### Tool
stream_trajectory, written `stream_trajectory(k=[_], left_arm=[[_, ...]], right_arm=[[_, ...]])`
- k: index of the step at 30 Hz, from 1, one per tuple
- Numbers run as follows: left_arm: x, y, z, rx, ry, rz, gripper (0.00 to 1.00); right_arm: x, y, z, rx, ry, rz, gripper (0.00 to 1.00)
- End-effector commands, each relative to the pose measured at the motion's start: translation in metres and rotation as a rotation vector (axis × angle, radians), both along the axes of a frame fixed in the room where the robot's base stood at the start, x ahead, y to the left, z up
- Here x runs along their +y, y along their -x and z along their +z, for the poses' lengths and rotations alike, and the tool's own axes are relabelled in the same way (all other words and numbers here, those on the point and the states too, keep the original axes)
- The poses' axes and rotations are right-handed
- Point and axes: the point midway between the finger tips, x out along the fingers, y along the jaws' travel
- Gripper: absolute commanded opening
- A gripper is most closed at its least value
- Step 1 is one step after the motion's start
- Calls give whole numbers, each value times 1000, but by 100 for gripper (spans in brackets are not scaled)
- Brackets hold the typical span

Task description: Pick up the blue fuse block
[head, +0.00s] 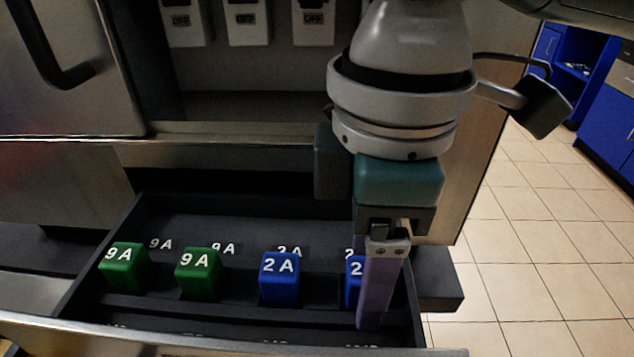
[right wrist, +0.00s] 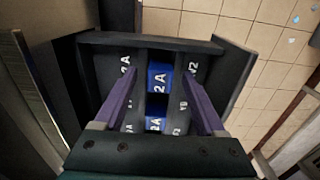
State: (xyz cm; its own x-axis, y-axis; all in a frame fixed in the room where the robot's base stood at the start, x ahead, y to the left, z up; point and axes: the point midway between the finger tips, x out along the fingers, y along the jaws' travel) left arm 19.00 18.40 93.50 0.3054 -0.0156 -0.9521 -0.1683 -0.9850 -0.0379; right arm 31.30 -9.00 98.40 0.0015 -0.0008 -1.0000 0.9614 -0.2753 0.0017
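Two blue fuse blocks marked 2A sit in slots of the open dark drawer (head: 130,228). One blue block (head: 280,279) stands clear in the head view. The rightmost blue block (head: 353,284) is partly hidden behind a finger of my right gripper (head: 382,322). In the right wrist view, the purple fingers of my right gripper (right wrist: 160,76) are spread apart. One blue block (right wrist: 159,79) shows in the gap between the fingertips, and another (right wrist: 155,124) is nearer the palm. I cannot tell whether either finger touches a block. My left gripper is not in view.
Two green 9A blocks (head: 123,268) (head: 199,274) sit in the drawer's left part. The drawer walls and the cabinet front are close around my right gripper. White OFF switches (head: 247,23) are above. Open tiled floor (head: 530,250) lies to the right.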

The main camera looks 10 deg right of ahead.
Motion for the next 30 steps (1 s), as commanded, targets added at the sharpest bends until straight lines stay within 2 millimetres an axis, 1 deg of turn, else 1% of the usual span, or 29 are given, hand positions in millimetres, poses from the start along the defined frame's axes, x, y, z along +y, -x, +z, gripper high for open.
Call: stream_trajectory(k=[1,2,19,30], left_arm=[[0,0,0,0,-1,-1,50],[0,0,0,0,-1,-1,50],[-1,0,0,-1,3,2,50],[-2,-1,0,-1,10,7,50]], right_arm=[[0,0,0,0,0,0,68],[0,0,0,0,0,0,65],[0,0,1,0,0,0,0],[0,0,1,0,0,0,0]])
